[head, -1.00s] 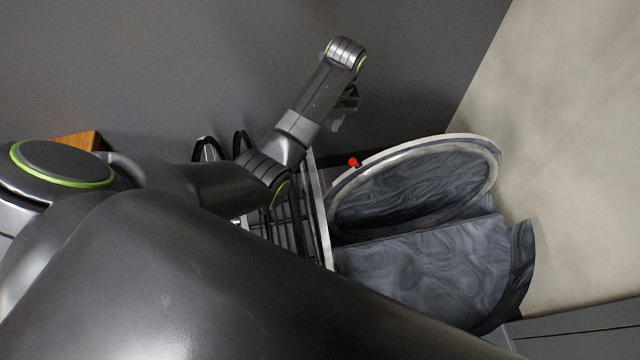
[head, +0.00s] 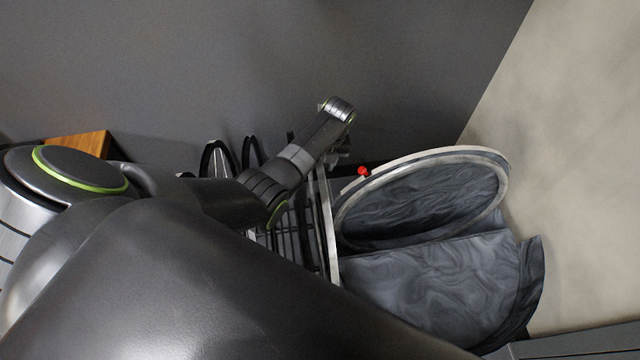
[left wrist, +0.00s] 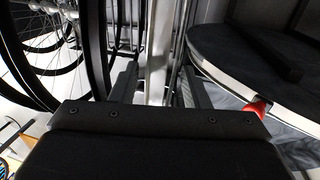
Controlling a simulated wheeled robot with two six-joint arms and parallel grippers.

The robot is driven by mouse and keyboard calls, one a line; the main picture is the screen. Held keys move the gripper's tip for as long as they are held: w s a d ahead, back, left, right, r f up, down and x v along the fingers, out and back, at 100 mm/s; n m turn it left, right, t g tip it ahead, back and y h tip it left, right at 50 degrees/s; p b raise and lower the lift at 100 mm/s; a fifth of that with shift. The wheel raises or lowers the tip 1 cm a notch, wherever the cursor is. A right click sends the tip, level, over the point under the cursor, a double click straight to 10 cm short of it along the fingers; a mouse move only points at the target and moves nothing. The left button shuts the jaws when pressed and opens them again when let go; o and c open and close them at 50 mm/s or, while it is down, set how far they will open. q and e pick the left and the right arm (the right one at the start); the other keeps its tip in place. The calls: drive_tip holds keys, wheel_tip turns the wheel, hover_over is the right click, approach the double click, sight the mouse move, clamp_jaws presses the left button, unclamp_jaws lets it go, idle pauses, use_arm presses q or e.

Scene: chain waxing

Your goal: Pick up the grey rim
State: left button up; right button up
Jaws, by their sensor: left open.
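Spoked wheels with black tyres and greyish rims (left wrist: 14,32) stand at the left of the left wrist view. In the head view dark wheel arcs (head: 216,150) show behind my left arm. I cannot tell for sure which rim is the grey rim. My left gripper (head: 337,160) is small and partly hidden in the head view, above the metal rack and left of a round pale-edged piece. In the left wrist view its fingers (left wrist: 157,85) are apart, with a pale metal post (left wrist: 160,45) between or behind them. My right gripper is out of view.
The metal rack (head: 327,225) lies beneath my left arm. The round pale-edged piece (head: 420,196) has a red knob (head: 363,171) beside it. A dark marbled surface (head: 430,285) lies in front. Grey wall behind; pale floor at right is clear.

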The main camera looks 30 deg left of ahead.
use_arm(q)
drive_tip(key=shift+s+a+f, duration=0.1)
drive_tip(key=shift+a+f, duration=0.1)
drive_tip(key=shift+f, duration=0.5)
drive_tip(key=shift+s+a+f, duration=0.1)
drive_tip(key=shift+a+f, duration=0.05)
drive_tip(key=shift+f, duration=0.55)
drive_tip(key=shift+c, duration=0.4)
clamp_jaws()
drive_tip(key=shift+w, duration=0.1)
